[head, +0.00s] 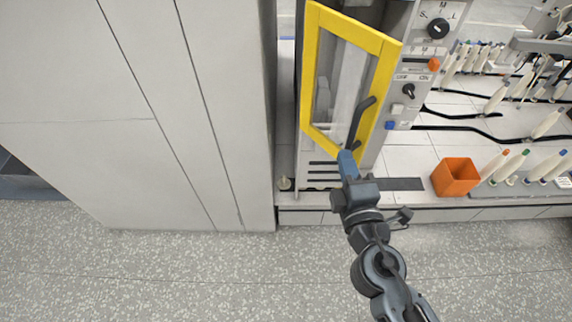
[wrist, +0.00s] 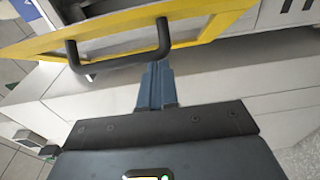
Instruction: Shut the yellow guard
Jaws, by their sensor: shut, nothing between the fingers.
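The yellow guard (head: 311,70) is a yellow-framed clear door on the front of a grey machine, standing ajar at an angle to the machine. It also shows in the wrist view (wrist: 213,27), across the top. Its dark handle (head: 354,122) is a U-shaped bar, and the wrist view shows the handle (wrist: 115,62) too. My gripper (head: 347,157) has its blue fingers shut and empty, close to the handle's lower end. In the wrist view my gripper (wrist: 155,68) is just by the right end of the handle. I cannot tell whether it touches.
A control panel (head: 420,70) with knobs and buttons is right of the guard. A tall pale cabinet (head: 150,110) fills the left. Speckled floor (head: 200,270) in front is open.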

